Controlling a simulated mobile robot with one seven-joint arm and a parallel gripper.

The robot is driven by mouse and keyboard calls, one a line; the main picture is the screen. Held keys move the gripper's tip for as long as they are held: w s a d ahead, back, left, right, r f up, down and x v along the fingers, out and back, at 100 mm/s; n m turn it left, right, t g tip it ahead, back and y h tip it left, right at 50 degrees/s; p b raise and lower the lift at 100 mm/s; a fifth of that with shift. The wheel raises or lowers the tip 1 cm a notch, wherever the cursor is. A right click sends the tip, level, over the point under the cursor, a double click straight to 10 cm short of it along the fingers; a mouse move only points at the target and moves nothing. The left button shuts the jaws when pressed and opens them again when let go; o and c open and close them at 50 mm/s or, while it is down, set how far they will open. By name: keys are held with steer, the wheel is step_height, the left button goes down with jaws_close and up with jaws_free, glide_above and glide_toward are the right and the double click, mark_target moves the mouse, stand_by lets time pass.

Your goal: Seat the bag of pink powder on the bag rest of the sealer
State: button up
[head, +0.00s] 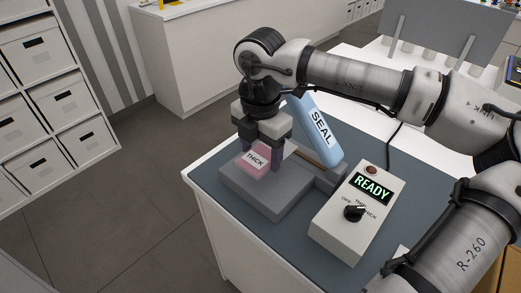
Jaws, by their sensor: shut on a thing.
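The bag of pink powder (249,169) shows a white label reading THICK. My gripper (262,163) points down and is shut on the bag, with dark fingers on either side of it. The bag is at the grey block-shaped bag rest (256,197) of the sealer, over its top face. I cannot tell whether its underside touches the rest. The sealer's blue lever (318,130), marked SEAL, is raised behind my gripper. The sealer's control box (357,215) has a lit READY display, a red lamp and a black knob; the knob's exact setting is hard to read.
The sealer stands on a dark mat (240,232) on a white table, whose near left edge is close to the rest. Shelves with white boxes (55,100) are at left. My arm spans the right side.

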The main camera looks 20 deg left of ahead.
mark_target(261, 155)
steer(key=shift+f+b, duration=1.5)
steer(key=shift+f, duration=0.3)
steer(key=shift+w+d+b, duration=0.15)
steer(key=shift+w+d, duration=0.15)
steer(key=shift+w, duration=0.5)
steer(key=shift+w+d+b, duration=0.1)
steer(key=shift+w+d, duration=0.15)
steer(key=shift+w, duration=0.5)
steer(key=shift+w+d+b, duration=0.15)
steer(key=shift+w+d, duration=0.15)
steer(key=shift+w, duration=0.5)
steer(key=shift+f+b, duration=0.8)
steer(key=o, duration=1.1)
steer(key=shift+c, duration=0.2)
steer(key=shift+r, duration=0.1)
steer(key=shift+r+p, duration=1.45)
steer(key=shift+r, duration=1.5)
